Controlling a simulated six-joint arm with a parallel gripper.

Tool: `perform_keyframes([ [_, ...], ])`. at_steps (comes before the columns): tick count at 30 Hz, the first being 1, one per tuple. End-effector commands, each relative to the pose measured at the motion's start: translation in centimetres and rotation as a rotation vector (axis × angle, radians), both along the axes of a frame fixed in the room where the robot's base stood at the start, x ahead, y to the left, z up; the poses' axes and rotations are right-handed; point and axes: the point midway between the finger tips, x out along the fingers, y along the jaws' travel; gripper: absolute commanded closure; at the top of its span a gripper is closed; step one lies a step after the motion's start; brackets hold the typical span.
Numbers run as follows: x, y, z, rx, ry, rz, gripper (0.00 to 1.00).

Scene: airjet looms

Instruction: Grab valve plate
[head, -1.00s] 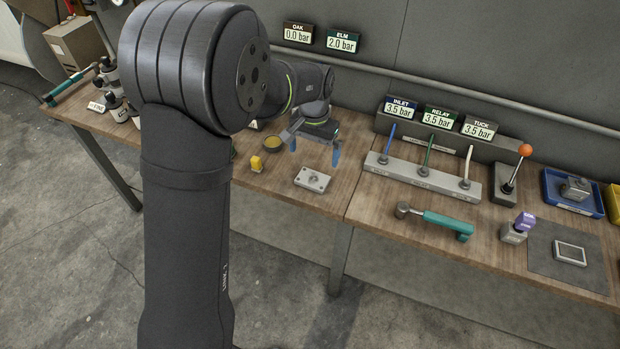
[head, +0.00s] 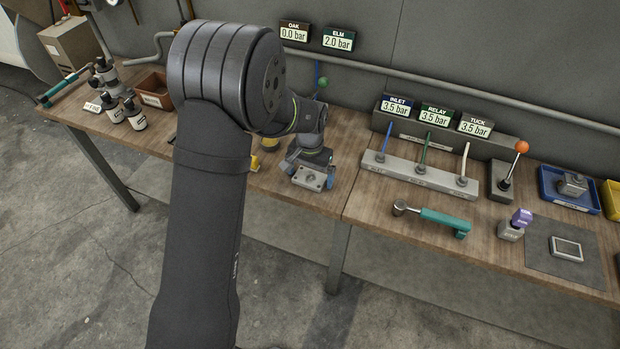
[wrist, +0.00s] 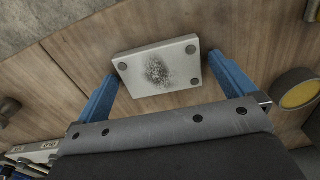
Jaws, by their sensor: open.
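The valve plate (head: 309,180) is a small pale metal plate with corner holes, lying on the wooden bench near its front edge. In the wrist view the plate (wrist: 150,62) has a dark speckled patch in its middle. My gripper (head: 308,174) is over the plate, pointing down. In the wrist view the blue fingers of my gripper (wrist: 163,69) are spread, one beside each short end of the plate. A gap shows at the left finger; the right finger looks very close to the plate, and I cannot tell whether it touches.
A round yellow-topped dish (wrist: 298,94) is right of the fingers in the wrist view. A yellow block (head: 256,163) stands left of my gripper, partly hidden by my arm. A grey valve rail (head: 405,172) and a teal-handled tool (head: 445,220) lie to the right.

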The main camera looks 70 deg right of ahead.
Motion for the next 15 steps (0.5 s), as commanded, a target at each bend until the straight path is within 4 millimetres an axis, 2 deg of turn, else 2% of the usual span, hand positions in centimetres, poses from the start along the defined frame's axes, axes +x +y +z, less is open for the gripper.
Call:
perform_keyframes([
  [1, 0.0, -0.01, 0.02, 0.0, 0.0, 0.0, 0.02],
  [8, 0.0, -0.02, 0.05, 0.0, 0.0, 0.0, 0.47],
  [15, 0.0, -0.05, 0.15, -0.001, 0.0, 0.0, 0.48],
])
